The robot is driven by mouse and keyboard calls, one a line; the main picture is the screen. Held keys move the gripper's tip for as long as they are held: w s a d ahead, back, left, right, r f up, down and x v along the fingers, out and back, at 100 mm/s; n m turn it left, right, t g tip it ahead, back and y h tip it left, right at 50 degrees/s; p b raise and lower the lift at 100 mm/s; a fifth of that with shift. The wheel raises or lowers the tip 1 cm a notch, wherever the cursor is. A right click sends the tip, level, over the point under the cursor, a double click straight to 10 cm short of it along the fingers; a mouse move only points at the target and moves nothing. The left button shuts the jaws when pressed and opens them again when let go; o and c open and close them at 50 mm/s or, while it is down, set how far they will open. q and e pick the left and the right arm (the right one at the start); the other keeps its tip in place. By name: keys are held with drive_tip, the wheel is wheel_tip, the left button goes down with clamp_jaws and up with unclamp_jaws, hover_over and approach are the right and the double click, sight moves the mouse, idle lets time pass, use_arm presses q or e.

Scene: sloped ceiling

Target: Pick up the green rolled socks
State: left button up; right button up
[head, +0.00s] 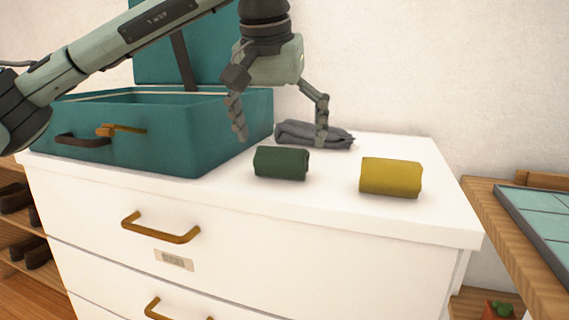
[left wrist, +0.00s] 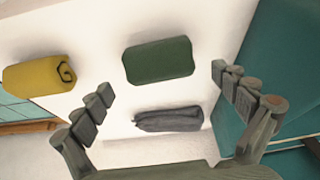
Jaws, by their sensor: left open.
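The green rolled socks (head: 281,163) lie on top of the white dresser (head: 336,214), between the teal suitcase and a yellow roll. My left gripper (head: 280,140) is open and empty above and behind the green roll, with its fingers pointing down. In the left wrist view the green roll (left wrist: 160,61) lies ahead of the gap between my open fingertips (left wrist: 164,80), apart from both. My right gripper is in neither view.
An open teal suitcase (head: 215,132) stands left of the green roll. A folded grey cloth (head: 315,134) lies behind it, and a yellow roll (head: 391,177) lies to its right. A wooden table (head: 513,238) stands right of the dresser. The dresser's front strip is bare.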

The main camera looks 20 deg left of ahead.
sight(282, 146)
use_arm(q)
drive_tip(key=x, duration=0.4)
drive_tip(key=shift+w+f, duration=0.2)
drive_tip(key=shift+w, duration=0.05)
drive_tip(key=shift+c, duration=0.3)
drive_tip(key=c, duration=1.1)
